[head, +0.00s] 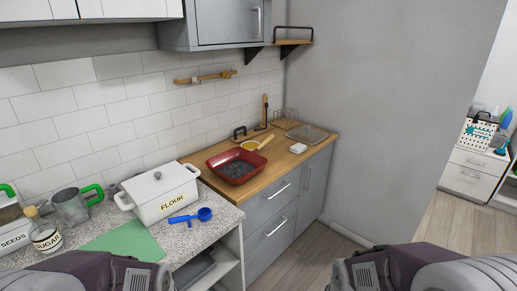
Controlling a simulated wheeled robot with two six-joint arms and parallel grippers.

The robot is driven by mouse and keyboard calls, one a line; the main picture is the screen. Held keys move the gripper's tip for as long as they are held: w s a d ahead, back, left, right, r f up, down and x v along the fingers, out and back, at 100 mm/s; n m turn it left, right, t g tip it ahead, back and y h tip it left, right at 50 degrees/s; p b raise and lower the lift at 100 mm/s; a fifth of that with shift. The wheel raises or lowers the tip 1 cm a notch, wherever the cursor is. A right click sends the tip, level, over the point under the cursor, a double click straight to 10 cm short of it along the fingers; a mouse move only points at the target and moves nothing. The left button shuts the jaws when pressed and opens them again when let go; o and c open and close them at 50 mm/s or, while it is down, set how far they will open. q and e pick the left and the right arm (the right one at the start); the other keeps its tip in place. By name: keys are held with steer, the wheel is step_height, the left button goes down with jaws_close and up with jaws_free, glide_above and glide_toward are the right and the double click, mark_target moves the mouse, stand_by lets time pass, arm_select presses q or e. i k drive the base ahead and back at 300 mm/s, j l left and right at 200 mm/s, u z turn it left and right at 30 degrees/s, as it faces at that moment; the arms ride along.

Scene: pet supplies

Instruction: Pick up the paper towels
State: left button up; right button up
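No paper towels can be made out for certain. A white package or box with a teal and dark pattern (481,134) stands on a white cabinet at the far right; it is too small to tell what it is. Parts of both my arms show at the bottom edge, one at lower left and one at lower right. Neither gripper is in view.
A wooden counter (268,173) holds a red tray (236,168). A grey wall (385,110) separates these from the white cabinet (472,174). Floor is clear at right.

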mark_target(297, 149)
steer(key=i+l+u, duration=0.7)
steer(key=l, duration=0.35)
steer(key=i, duration=0.05)
